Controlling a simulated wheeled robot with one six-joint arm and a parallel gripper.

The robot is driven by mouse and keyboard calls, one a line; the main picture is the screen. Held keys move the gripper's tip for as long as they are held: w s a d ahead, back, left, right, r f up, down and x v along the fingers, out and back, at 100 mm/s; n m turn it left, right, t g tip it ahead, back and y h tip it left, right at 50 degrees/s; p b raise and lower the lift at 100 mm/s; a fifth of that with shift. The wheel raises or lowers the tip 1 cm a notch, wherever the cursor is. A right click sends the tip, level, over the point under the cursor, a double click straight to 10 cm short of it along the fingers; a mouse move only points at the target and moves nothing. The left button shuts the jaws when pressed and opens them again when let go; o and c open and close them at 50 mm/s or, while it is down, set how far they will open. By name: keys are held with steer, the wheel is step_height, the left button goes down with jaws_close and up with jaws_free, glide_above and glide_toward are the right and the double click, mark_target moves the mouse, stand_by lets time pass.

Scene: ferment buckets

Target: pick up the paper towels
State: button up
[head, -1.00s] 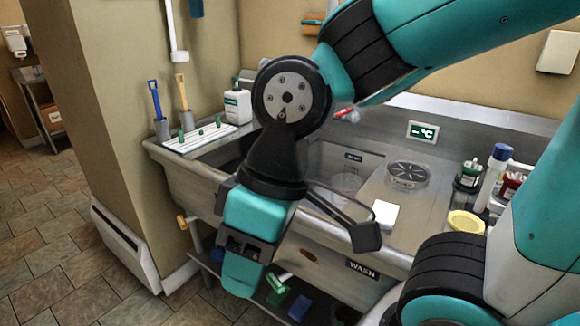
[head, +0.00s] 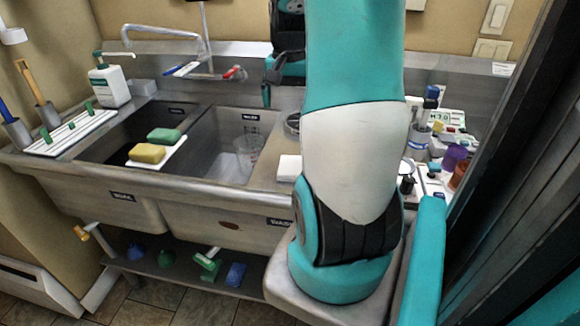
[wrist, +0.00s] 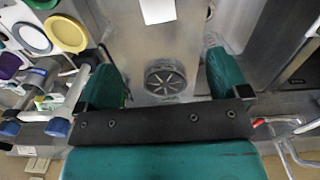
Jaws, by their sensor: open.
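A small white flat block (head: 289,168), which could be the paper towels, lies on the steel counter right of the sinks in the head view. My arm hides the counter just right of it. It also shows as a white rectangle (wrist: 157,10) at the top edge of the wrist view, partly cut off. My gripper (wrist: 162,70) is open and empty over the counter, with a round slotted drain (wrist: 163,78) between its fingers in the picture. The white block lies beyond the fingertips. In the head view my gripper (head: 284,70) is partly hidden behind my arm.
Left are two sink basins; a yellow sponge (head: 147,153) and a green sponge (head: 164,135) lie on a white board across them. A clear beaker (head: 247,153) stands in the right basin. A faucet (head: 170,38) rises behind. Bottles and cups (head: 455,157) crowd the right.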

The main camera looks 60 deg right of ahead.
glide_above(291, 162)
step_height(291, 162, down, 12)
steer(key=shift+w+a+r, duration=0.1)
steer(key=shift+r, duration=0.05)
steer(key=shift+d+f+p, duration=0.2)
steer(key=shift+f+p, duration=0.35)
steer(key=shift+f, duration=2.1)
steer(key=c, duration=1)
